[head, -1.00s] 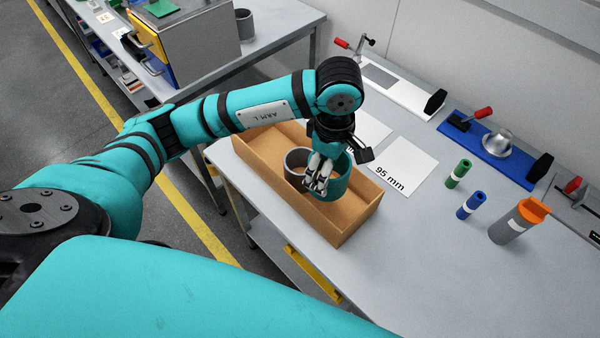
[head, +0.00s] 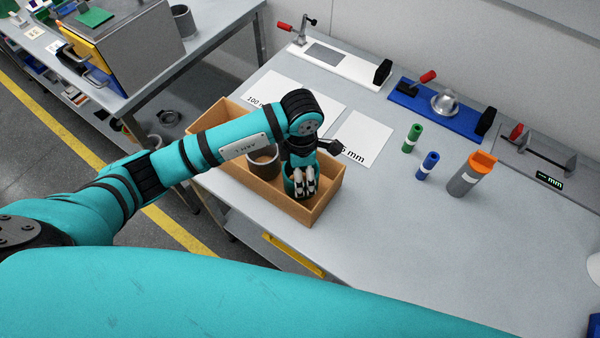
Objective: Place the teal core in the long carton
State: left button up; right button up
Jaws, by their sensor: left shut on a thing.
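The long carton (head: 321,203) is an open brown box on the grey workbench. A dark grey core (head: 263,165) stands inside it, left of my left gripper. My left gripper (head: 304,194) points down into the right part of the carton and is shut on the teal core (head: 290,187). Only a sliver of the teal core shows beside the fingers; the rest is hidden behind them. I cannot tell whether its bottom touches the carton floor. My right gripper is out of view.
White sheets (head: 362,137) lie behind the carton. A green cylinder (head: 412,138), a blue cylinder (head: 427,165) and a grey canister with an orange top (head: 471,176) stand to the right. Fixtures, including a blue one (head: 440,108), line the back.

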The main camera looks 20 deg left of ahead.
pick_arm(q)
notch_tip(320, 180, down, 2)
jog(key=shift+f, duration=0.1)
jog(key=o, duration=1)
jog(key=shift+o, duration=0.2)
